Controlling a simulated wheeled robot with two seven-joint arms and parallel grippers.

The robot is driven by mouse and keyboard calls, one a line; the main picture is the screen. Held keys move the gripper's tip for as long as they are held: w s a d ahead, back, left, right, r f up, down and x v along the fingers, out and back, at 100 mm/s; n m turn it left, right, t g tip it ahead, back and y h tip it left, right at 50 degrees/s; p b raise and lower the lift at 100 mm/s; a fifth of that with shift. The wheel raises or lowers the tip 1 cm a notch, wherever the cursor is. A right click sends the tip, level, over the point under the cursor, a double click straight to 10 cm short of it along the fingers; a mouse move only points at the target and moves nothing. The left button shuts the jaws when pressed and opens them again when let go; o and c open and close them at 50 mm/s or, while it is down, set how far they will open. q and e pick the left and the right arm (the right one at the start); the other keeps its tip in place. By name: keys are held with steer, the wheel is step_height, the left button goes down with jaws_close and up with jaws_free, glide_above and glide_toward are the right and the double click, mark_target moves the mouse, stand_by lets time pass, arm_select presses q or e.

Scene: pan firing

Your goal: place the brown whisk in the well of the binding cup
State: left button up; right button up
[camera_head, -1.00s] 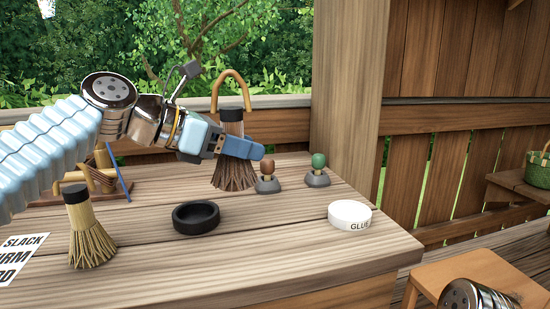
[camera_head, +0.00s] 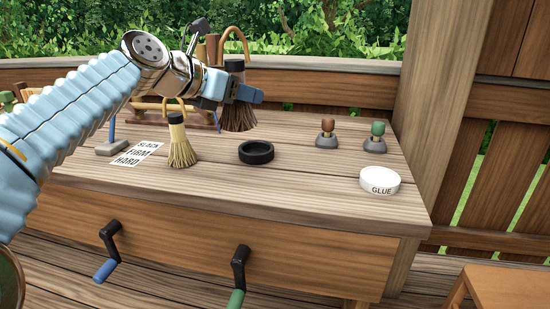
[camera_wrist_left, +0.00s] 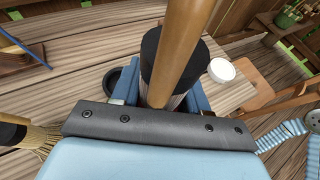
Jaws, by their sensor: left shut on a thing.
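The brown whisk (camera_head: 238,118) has dark brown bristles, a black band and a curved tan handle. My left gripper (camera_head: 243,92) is shut on it and holds it upright, behind and slightly left of the black round cup (camera_head: 256,153) in the head view. That cup, which looks like the binding cup, has an open well with nothing visible in it. In the left wrist view the whisk's handle and black band (camera_wrist_left: 168,65) stand between the fingers, hiding its bristles; part of the black cup (camera_wrist_left: 112,80) shows beside the left finger. My right gripper is not in view.
A straw-coloured whisk (camera_head: 182,150) stands left of the cup, near a card reading SLACK FIRM HARD (camera_head: 138,153). Brown (camera_head: 327,132) and green (camera_head: 376,136) knobs on grey bases and a white GLUE pot (camera_head: 380,181) are to the right. Two cranks hang on the bench front.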

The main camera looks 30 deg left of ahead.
arm_select(q)
steer(key=shift+a+f+y, duration=0.1)
steer(key=shift+a+y, duration=0.05)
steer(key=shift+y, duration=0.15)
steer(key=shift+n, duration=0.3)
steer(key=w+a+f, duration=0.1)
steer(key=w+f, duration=0.3)
steer(key=w+a+f, duration=0.1)
steer(key=w+f, duration=0.3)
steer(key=w+a+f, duration=0.1)
steer(key=w+f, duration=0.3)
steer(key=w, duration=0.1)
steer(key=shift+a, duration=0.25)
steer(key=shift+f, duration=0.4)
steer(key=shift+f, duration=0.1)
steer(key=o, duration=1.1)
